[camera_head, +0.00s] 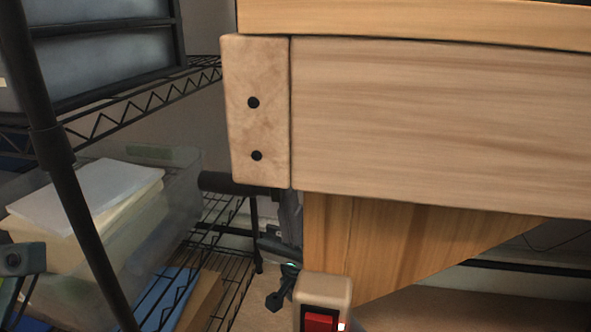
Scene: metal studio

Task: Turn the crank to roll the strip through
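No crank, rollers or strip can be made out in this view. Neither of my grippers is in view. A large wooden bench (430,125) fills the right side, seen close up from low down. Its top surface is almost wholly out of the frame, so what stands on it is hidden.
A black wire shelf rack (95,115) stands at the left, with a clear bin (175,200) and a stack of paper (85,195) on it. The bench leg (370,235) comes down at the middle. A pale box with a red switch (320,320) is at the bottom.

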